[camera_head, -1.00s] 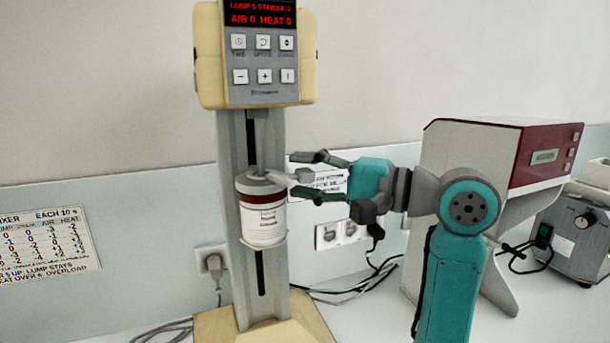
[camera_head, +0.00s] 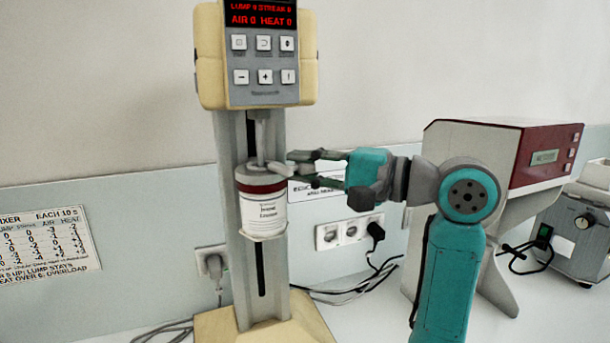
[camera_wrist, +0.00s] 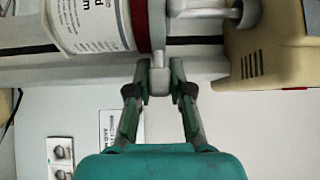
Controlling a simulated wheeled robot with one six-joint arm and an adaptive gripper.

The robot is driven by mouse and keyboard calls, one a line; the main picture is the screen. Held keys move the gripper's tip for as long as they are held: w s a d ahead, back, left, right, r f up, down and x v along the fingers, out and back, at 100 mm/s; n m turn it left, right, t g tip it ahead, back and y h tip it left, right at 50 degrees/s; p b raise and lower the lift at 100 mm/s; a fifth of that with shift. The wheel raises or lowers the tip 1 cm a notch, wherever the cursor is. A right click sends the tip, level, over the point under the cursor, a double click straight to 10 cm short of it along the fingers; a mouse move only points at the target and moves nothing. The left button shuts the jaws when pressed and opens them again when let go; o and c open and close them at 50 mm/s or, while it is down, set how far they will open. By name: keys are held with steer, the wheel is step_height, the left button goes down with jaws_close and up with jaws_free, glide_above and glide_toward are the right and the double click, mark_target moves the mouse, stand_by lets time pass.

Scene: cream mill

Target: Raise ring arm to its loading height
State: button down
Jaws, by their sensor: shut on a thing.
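The mixer's grey column (camera_head: 229,200) carries a white-labelled jar (camera_head: 264,213) with a dark red band and grey top, upright below the control head. I cannot clearly separate the ring arm from the jar's holder; a thin pale lip shows under the jar. My gripper (camera_head: 286,163) reaches in from the right at the jar's top. In the wrist view, my gripper (camera_wrist: 158,75) is shut on a small grey knob (camera_wrist: 159,84) on a short stem beside the red band. The jar (camera_wrist: 95,24) shows there at the upper left.
The cream control head (camera_head: 205,55) overhangs the jar, with a shaft between them. A red-and-white machine (camera_head: 545,155) and a grey box with a dial (camera_head: 585,240) stand at right. Wall sockets (camera_head: 348,232) and cables lie behind my arm.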

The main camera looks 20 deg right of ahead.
step_height(320, 180, up, 2)
steer(key=c, duration=1)
jaws_free()
steer(key=shift+c, duration=0.2)
steer(key=v, duration=1.2)
